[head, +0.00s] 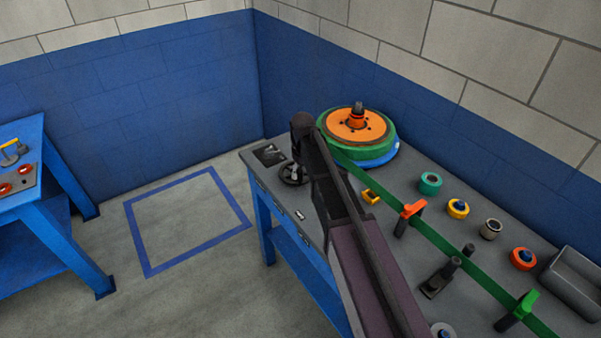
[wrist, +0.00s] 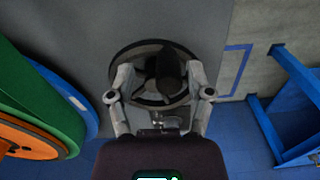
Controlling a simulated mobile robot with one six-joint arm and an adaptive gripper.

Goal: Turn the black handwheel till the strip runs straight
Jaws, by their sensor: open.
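The black handwheel (head: 291,180) sits at the left end of the grey bench, partly hidden by my gripper (head: 297,165). In the wrist view the handwheel's round rim (wrist: 140,46) and dark central knob lie between my gripper's fingers (wrist: 162,78). The gripper is open, with one finger on each side of the knob; contact cannot be told. The green strip (head: 455,248) runs from the coil (head: 362,124) through an orange clip (head: 412,209) and a green clip (head: 522,306). My arm hides part of the coil end. A small sideways offset cannot be judged.
Several rollers and rings, such as a teal ring (head: 430,183), stand along the back of the bench. A dark post fixture (head: 442,276) and a grey tray (head: 577,275) are at right. The marked floor square (head: 185,260) is empty. Another blue bench (head: 50,225) stands left.

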